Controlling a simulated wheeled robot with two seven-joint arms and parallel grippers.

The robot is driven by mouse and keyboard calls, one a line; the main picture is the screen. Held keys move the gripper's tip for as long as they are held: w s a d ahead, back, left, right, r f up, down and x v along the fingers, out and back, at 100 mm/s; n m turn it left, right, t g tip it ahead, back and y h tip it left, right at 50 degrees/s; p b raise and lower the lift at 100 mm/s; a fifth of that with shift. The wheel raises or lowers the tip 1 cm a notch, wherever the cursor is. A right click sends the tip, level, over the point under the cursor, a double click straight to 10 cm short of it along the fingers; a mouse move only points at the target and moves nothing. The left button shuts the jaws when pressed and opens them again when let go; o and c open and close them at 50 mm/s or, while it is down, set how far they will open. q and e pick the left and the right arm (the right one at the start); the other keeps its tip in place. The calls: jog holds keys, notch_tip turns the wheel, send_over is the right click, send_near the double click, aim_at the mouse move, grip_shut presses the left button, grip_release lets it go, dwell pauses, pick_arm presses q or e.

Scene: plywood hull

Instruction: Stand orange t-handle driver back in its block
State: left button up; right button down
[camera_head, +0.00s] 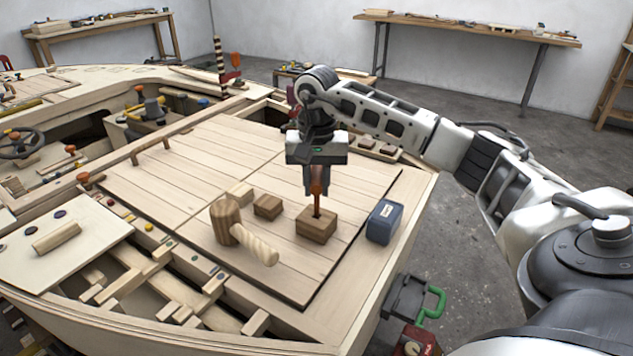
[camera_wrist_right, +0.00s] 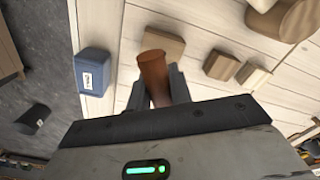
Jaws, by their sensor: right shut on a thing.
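The orange-brown t-handle driver (camera_head: 317,190) is upright in the head view, with its lower end at the top of a brown wooden block (camera_head: 316,226). My right gripper (camera_head: 316,186) is shut on the driver's handle, just above the block. In the right wrist view the handle (camera_wrist_right: 153,72) sits between the two fingers of my right gripper (camera_wrist_right: 153,92), and the block (camera_wrist_right: 160,46) shows partly behind it. Whether the shaft is fully seated in the block is hard to tell. My left gripper is not in view.
A blue box (camera_head: 384,221) stands right of the block. A wooden mallet (camera_head: 228,222), a small brown block (camera_head: 267,206) and a pale block (camera_head: 240,194) lie to the left. The plank deck (camera_head: 190,165) is clear behind them. The hull's edge drops off at the right.

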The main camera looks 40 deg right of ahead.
pick_arm(q)
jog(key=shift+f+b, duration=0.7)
jog(key=shift+b, duration=0.05)
pick_arm(e)
jog(key=shift+f, duration=1.15)
jog(key=c, duration=1.2)
grip_release()
